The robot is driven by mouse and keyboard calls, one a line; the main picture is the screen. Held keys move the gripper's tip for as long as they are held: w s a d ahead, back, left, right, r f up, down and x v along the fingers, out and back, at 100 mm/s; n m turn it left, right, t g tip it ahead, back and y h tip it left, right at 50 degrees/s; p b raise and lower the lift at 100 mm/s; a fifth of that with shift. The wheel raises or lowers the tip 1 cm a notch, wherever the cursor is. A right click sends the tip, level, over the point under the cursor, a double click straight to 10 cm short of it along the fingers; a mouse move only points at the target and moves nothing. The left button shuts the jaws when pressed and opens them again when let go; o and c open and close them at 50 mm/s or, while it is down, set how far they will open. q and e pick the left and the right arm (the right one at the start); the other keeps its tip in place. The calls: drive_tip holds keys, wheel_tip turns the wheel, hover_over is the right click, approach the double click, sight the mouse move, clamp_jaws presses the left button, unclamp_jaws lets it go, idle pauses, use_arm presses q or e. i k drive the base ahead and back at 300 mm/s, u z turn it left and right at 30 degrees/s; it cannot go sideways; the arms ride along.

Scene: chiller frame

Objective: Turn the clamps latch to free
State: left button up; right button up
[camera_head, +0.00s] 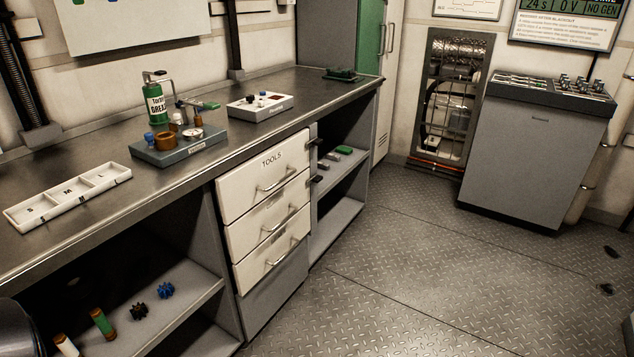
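No part labelled as a clamp or latch can be made out for certain. A grey fixture block (152,155) on the workbench (95,215) carries a brown ring-like part (163,141), a round gauge (193,133) and small metal fittings. A lever with a green end (209,106) sticks out to the right behind it; whether it is a latch, and its setting, is too small to tell. Neither of my grippers is in view.
A white three-part tray (68,200) and a white box with small parts (260,107) are on the bench. White drawers (265,180) are shut. Open shelves below hold gears (166,290) and cylinders. A grey console (535,150) stands at right. The middle floor (430,270) is clear.

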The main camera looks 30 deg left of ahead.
sight(316, 178)
drive_tip(key=u, duration=0.15)
drive_tip(key=i, duration=0.75)
drive_tip(key=u, duration=1.1)
drive_tip(key=i, duration=1.2)
drive_tip(key=u, duration=1)
